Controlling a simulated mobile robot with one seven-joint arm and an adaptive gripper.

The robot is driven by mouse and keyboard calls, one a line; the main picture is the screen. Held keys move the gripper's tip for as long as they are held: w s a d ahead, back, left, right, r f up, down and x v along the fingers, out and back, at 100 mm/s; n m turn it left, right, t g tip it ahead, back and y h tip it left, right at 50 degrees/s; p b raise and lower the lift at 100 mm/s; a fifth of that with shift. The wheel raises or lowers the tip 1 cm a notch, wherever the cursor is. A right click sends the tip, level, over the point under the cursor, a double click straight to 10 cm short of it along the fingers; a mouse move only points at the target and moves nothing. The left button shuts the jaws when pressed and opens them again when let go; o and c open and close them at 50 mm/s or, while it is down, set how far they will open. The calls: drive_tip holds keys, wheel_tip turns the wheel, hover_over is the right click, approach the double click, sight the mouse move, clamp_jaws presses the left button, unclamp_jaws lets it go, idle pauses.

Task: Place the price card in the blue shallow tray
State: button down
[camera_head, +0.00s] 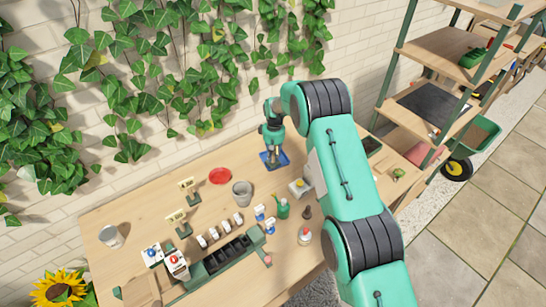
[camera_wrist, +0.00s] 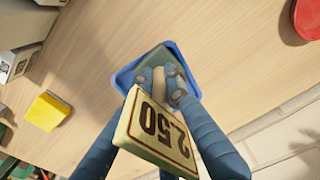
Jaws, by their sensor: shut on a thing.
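The price card (camera_wrist: 155,135) is cream with a dark "2.50", upside down in the wrist view. My gripper (camera_wrist: 165,95) is shut on its stem or base, which lies between the blue fingertips and is partly hidden. The blue shallow tray (camera_wrist: 124,78) shows behind the fingertips, with the card's foot in line with its inside. I cannot tell whether the foot touches the tray floor. In the head view my gripper (camera_head: 272,142) points down over the blue tray (camera_head: 284,160) at the back of the table. The card is not clear there.
A red saucer (camera_head: 220,175) and a grey pot (camera_head: 242,192) stand left of the tray. Two other price cards (camera_head: 188,186) (camera_head: 177,218) stand further left. A yellow sponge-like block (camera_wrist: 47,110) lies nearby.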

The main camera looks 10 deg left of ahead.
drive_tip(key=c, duration=1.7)
unclamp_jaws()
drive_tip(key=shift+r, duration=0.1)
drive_tip(key=shift+r+p, duration=0.5)
drive_tip(key=shift+r, duration=0.2)
wheel_tip(320, 180, up, 12)
drive_tip(key=shift+w+d+f, duration=0.1)
drive_tip(key=shift+d+f, duration=0.05)
drive_tip(key=shift+f, duration=0.1)
